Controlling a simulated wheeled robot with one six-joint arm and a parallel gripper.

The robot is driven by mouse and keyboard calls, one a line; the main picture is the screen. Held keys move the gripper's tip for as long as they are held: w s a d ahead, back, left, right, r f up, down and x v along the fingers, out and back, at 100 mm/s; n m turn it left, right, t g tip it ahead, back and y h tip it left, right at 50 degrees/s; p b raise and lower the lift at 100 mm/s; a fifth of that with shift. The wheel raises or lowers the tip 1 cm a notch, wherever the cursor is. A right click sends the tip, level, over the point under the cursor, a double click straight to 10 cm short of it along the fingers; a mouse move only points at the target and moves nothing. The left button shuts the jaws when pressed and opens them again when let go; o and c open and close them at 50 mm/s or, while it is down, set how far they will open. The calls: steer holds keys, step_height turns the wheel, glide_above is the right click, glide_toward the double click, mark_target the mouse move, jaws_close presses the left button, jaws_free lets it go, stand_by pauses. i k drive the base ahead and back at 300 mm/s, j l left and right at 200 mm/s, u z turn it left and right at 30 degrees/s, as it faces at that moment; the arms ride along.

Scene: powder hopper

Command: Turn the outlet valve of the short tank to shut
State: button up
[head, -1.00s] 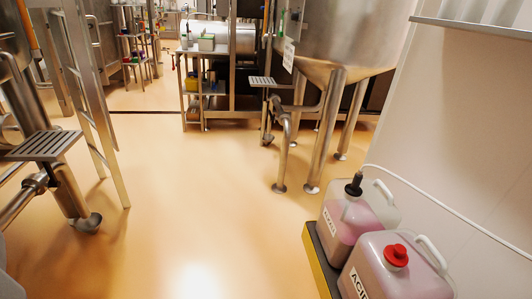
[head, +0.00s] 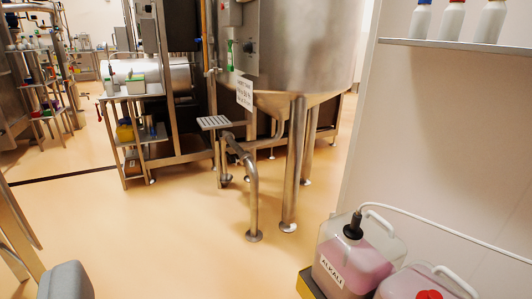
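A large steel tank (head: 305,45) on tall legs stands at the upper middle of the view, its top cut off by the frame. I cannot tell whether it is the short tank. A white sign (head: 244,95) hangs on its left side, its text too small to read. A bent steel pipe (head: 252,195) stands on the floor beneath its left side. An outlet valve and its handle position cannot be made out. My gripper is not in view.
A small grated platform (head: 213,122) stands left of the pipe. A shelved cart (head: 137,130) is further left. Canisters, one marked ALKALI (head: 350,255), sit at lower right below a wall shelf (head: 455,43) with bottles. The orange floor (head: 140,225) between is clear.

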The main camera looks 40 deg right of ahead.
mark_target(232, 161)
steer(key=i+l+z, duration=0.25)
steer(key=i, duration=0.55)
steer(key=i+j+z, duration=0.25)
steer(key=i, duration=0.55)
steer(key=i+l+z, duration=0.3)
steer(key=i+l, duration=0.05)
steer(key=i, duration=0.1)
